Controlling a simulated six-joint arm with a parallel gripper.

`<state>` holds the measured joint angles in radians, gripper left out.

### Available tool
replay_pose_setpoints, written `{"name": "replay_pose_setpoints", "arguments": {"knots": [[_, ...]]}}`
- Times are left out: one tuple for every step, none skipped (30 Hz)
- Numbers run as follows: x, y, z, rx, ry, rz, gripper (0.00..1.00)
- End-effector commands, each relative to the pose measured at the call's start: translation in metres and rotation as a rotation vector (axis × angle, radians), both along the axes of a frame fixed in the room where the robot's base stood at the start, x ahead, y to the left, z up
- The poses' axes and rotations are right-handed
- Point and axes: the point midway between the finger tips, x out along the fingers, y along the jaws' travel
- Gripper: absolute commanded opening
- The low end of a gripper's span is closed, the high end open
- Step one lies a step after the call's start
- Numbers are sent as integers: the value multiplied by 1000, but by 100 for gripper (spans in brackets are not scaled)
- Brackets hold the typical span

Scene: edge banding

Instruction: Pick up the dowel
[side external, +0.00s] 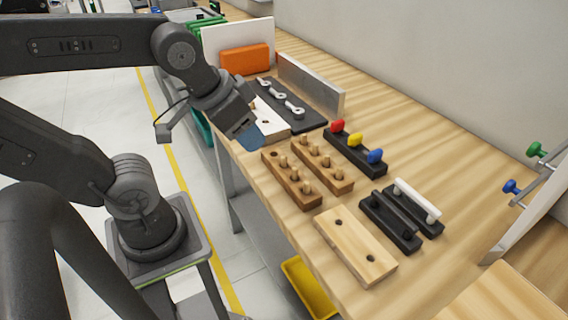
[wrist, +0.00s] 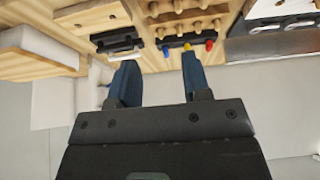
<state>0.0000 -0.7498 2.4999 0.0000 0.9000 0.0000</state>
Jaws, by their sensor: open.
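Several short wooden dowels stand upright in two brown wooden racks on the bench in the side external view. The front rack (side external: 305,198) holds dowels such as this one (side external: 294,174), and its far-left end shows a dark hole with no dowel. The rear rack (side external: 345,186) holds a row of similar dowels (side external: 325,160). My gripper (side external: 252,138) is above the bench's near edge, left of the racks, its blue fingers apart. In the wrist view my gripper (wrist: 158,62) is open and empty, with dowels (wrist: 177,7) beyond it at the top.
A pale board (side external: 352,240) with two holes lies right of the racks. Black and white handles (side external: 415,200) and red, yellow and blue knobs (side external: 355,140) sit behind.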

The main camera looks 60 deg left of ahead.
Motion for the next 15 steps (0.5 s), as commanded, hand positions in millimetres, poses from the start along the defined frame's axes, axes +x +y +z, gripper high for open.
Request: {"name": "replay_pose_setpoints", "arguments": {"knots": [[0,0,0,0,0,0,46],[0,0,0,0,0,0,46],[0,0,0,0,0,0,46],[0,0,0,0,0,0,46],[0,0,0,0,0,0,46],[0,0,0,0,0,0,46],[0,0,0,0,0,1,46],[0,0,0,-1,2,4,46],[1,0,0,-4,6,14,46],[2,1,0,-7,11,27,46],[4,1,0,-11,20,46,46],[7,2,-1,-20,35,84,46],[9,3,-2,-28,50,120,46],[12,4,-2,-35,64,161,46],[17,5,-3,-47,85,229,46]]}}
